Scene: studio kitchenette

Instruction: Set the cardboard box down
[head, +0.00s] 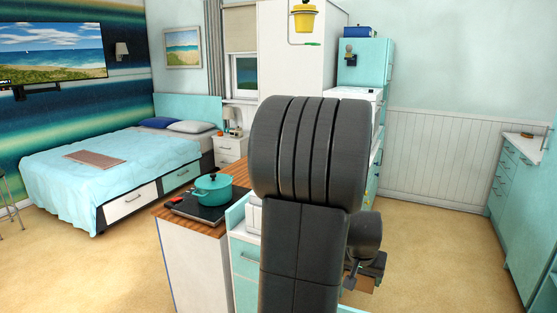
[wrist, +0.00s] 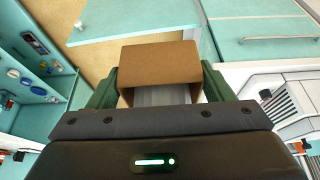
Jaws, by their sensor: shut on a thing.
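The cardboard box (wrist: 160,62) is plain brown and sits between the two green fingers of my gripper (wrist: 159,85) in the wrist view. The fingers press on its left and right sides, so my gripper is shut on it. Its near part is hidden by the gripper body. In the head view, my dark arm covers most of the gripper; a small brown part of the box (head: 350,284) shows low at the right of the arm. I cannot tell whether the box touches anything below.
In the wrist view, an open teal shelf with small items (wrist: 38,70) is at left, and a teal door or drawer front (wrist: 265,40) at upper right. In the head view, a teal pot (head: 212,187) stands on the hob. Open floor (head: 430,250) lies at right.

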